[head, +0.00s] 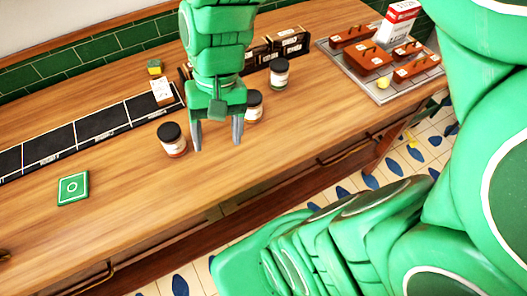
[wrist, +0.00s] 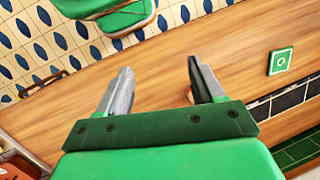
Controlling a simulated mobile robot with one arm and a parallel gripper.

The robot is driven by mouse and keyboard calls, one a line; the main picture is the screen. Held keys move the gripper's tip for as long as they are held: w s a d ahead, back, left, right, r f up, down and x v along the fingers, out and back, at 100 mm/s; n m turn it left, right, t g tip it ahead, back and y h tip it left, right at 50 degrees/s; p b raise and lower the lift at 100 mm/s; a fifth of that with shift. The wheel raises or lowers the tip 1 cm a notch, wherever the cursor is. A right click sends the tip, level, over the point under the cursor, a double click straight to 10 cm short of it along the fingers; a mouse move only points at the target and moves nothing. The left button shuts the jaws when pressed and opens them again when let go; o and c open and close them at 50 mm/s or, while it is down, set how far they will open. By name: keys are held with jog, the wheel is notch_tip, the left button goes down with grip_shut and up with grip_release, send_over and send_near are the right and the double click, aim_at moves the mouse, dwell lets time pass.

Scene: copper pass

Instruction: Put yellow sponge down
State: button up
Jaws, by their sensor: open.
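My gripper (head: 217,142) is open, with its fingers pointing down over the wooden counter and nothing visible between them. The wrist view also shows the open gripper (wrist: 160,68) with bare counter between its fingers. A small yellow block with a green part (head: 154,67), which looks like the yellow sponge, sits at the back of the counter by the green tiles. It is left of my gripper and apart from it. I cannot make out a sponge in the wrist view.
Dark-lidded jars stand left of my gripper (head: 172,140), behind it (head: 254,107) and to its right (head: 279,74). A green square (head: 73,188) lies front left near a black strip (head: 50,148). A grey tray (head: 378,96) holds brown blocks at right.

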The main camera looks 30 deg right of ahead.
jog(key=s+d+n+h, duration=0.2)
jog(key=s+d, duration=0.3)
jog(key=s, duration=0.3)
jog(key=shift+d+f, duration=0.35)
jog(key=shift+f, duration=0.1)
